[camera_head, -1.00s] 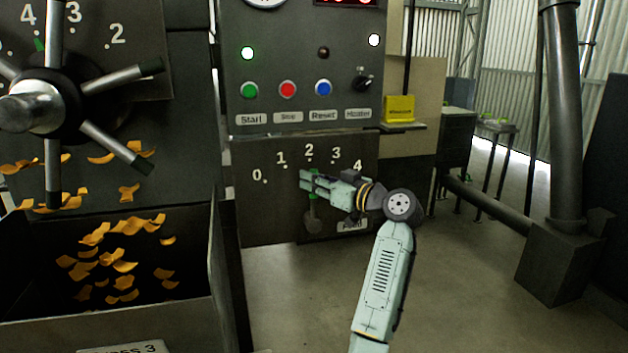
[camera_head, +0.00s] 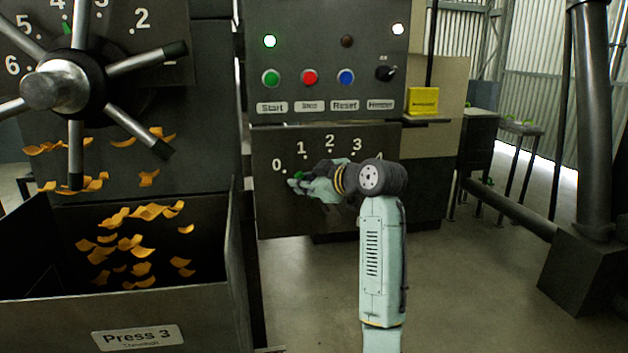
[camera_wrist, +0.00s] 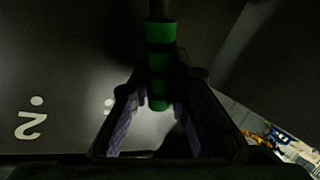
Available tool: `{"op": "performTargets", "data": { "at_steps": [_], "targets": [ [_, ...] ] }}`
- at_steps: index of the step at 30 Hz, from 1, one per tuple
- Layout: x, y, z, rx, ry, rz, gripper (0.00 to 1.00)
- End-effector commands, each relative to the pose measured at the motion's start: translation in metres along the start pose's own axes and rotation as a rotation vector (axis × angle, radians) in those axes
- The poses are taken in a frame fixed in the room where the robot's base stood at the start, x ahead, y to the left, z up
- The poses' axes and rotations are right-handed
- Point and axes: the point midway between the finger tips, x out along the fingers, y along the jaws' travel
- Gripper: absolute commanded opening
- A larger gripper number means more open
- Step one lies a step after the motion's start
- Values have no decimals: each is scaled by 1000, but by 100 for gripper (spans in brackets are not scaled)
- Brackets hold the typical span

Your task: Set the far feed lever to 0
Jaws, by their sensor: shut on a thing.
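The feed lever is on the lower dark panel (camera_head: 268,212), which carries a scale from 0 to 4. Its green grip (camera_head: 298,176) shows at my fingertips, on the left part of the scale, between the 0 (camera_head: 277,165) and the 1 (camera_head: 301,148). The rest of the lever is hidden behind my gripper and wrist. My gripper (camera_head: 301,185) reaches in from the right.
Above is a control panel with green, red and blue buttons (camera_head: 310,77) and a heater knob (camera_head: 385,73). At left, a spoked wheel (camera_head: 75,85) stands over a dark bin (camera_head: 150,315) labelled Press 3 with orange flakes. The floor at right is open.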

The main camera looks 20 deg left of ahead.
Motion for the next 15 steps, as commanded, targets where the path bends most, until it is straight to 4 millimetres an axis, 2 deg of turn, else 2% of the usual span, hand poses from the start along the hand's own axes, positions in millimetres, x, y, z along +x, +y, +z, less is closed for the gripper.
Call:
{"op": "performTargets", "data": {
  "at_steps": [7,15],
  "targets": [
    [8,-12,0,-99,-65,1,0],
    [11,-17,1,-138,-92,1,0]
  ]
}}
